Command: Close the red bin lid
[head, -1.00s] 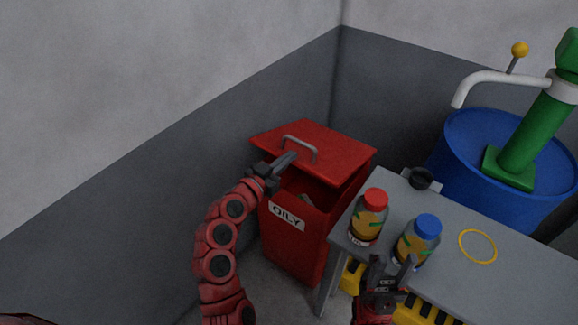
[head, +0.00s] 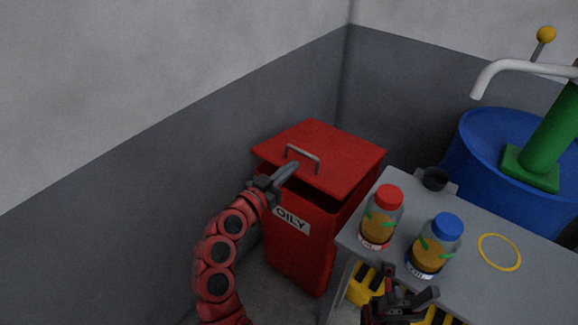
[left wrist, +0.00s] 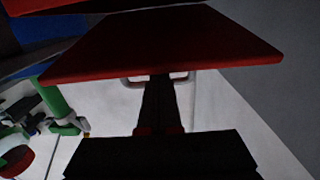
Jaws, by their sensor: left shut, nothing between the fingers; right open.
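The red bin (head: 300,245) with an "OILY" label stands against the grey wall. Its red lid (head: 345,165) is slightly raised at the front, with a dark gap between the lid's front edge and the rim. The lid's grey handle (head: 303,153) is on top. My left gripper (head: 288,172) is shut and empty, at the lid's front edge near the handle; contact is unclear. In the left wrist view the lid (left wrist: 160,45) and handle (left wrist: 130,82) show beside the dark fingers (left wrist: 158,95). My right gripper (head: 412,282) is open and empty at the table's front edge.
A blue drum (head: 480,165) with a green pump (head: 545,145) stands behind.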

